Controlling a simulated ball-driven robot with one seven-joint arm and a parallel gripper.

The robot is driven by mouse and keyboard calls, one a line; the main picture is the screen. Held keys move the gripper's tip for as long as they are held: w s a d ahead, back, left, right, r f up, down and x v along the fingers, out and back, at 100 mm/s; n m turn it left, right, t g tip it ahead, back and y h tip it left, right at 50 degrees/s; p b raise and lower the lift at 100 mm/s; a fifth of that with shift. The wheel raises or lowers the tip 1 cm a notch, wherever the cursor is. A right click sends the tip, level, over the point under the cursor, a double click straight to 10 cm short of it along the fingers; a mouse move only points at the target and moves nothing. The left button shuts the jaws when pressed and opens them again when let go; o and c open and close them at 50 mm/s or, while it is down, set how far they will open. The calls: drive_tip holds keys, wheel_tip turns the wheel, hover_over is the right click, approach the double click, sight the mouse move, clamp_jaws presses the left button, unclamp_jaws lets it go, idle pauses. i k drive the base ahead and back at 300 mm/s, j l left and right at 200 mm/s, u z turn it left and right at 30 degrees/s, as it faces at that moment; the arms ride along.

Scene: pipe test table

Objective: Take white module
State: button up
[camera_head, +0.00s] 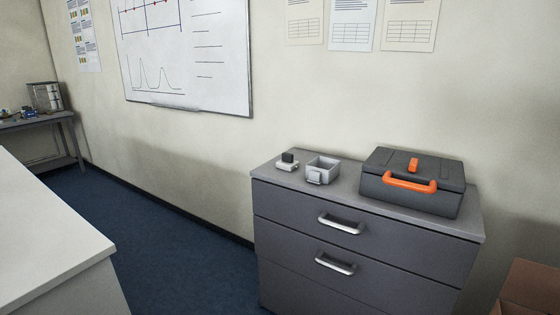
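A grey drawer cabinet (352,205) stands against the wall at the right of the head camera view. On the left of its top is a small white piece (287,167) with a black block (288,157) on or against it. Beside it is a small open grey bin (324,175) with a pale piece (314,178) at its front, which may be a label or part of the bin. The small white piece looks most like the white module, but I cannot tell for sure. My gripper is not in view.
A dark toolbox (410,180) with an orange handle (409,184) fills the right of the cabinet top. A white table (45,235) is at the near left, with clear blue floor (180,255) between it and the cabinet. A cardboard box (530,287) sits at bottom right.

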sight(287, 163)
drive_tip(key=i+u, duration=0.1)
drive_tip(key=i, duration=0.5)
drive_tip(key=i+l+u, duration=0.15)
drive_tip(key=i, duration=0.45)
drive_tip(key=i+l+u, duration=0.1)
drive_tip(key=i, duration=0.5)
drive_tip(key=l, duration=0.05)
